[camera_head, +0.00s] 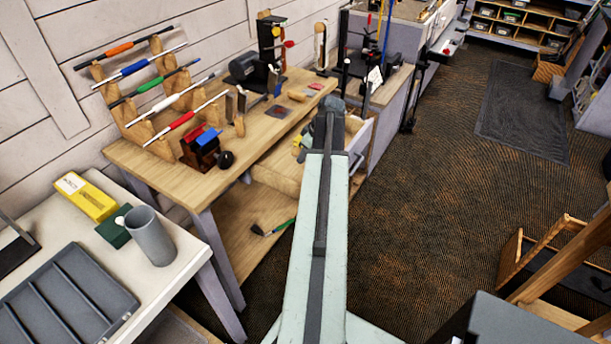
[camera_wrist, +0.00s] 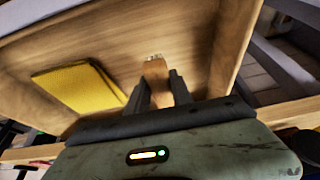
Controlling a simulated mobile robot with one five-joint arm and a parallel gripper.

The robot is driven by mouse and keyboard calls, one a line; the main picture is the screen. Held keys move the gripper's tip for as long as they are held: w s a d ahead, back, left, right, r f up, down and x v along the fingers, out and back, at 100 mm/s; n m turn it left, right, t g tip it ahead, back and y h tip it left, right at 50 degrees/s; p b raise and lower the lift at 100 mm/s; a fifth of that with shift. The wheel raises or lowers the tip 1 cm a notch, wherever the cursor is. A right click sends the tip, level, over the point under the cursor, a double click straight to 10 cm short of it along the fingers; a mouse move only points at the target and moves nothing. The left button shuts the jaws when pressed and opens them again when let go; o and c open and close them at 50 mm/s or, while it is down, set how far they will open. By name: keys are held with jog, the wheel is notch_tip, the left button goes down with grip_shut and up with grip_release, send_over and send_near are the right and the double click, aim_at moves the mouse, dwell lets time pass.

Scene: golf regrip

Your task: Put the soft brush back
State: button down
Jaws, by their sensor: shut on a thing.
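In the wrist view my gripper (camera_wrist: 158,92) is shut on a small wooden piece with a pale, bristle-like tip, which looks like the soft brush (camera_wrist: 156,72). Its lower part is hidden between the fingers. The gripper points into an open wooden drawer (camera_wrist: 200,50); I cannot tell if the brush touches the drawer's floor. A folded yellow cloth (camera_wrist: 78,86) lies in the drawer, left of the brush. In the head view the open drawer (camera_head: 360,137) juts out from the workbench, and my arm hides the gripper and the brush.
The workbench (camera_head: 185,188) holds a rack of golf shafts (camera_head: 160,104) and a red-and-blue block (camera_head: 204,145). A green-handled brush (camera_head: 279,227) lies on the shelf below. A white table (camera_head: 180,262) with a grey cup (camera_head: 150,236) stands front left.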

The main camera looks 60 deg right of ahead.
aim_at(302, 172)
notch_tip(302, 172, down, 6)
jog(key=b, duration=0.4)
jog(key=shift+f+b, duration=0.15)
jog(key=shift+b, duration=0.15)
jog(key=shift+r, duration=0.25)
jog(key=shift+f, duration=0.2)
jog(key=c, duration=1.1)
grip_release()
jog(key=shift+r, duration=0.1)
jog(key=shift+s+r+p, duration=0.1)
jog(key=shift+r+p, duration=0.45)
jog(key=shift+p, duration=0.15)
jog(key=p+v, duration=1)
jog(key=v, duration=0.1)
jog(key=shift+s, duration=0.15)
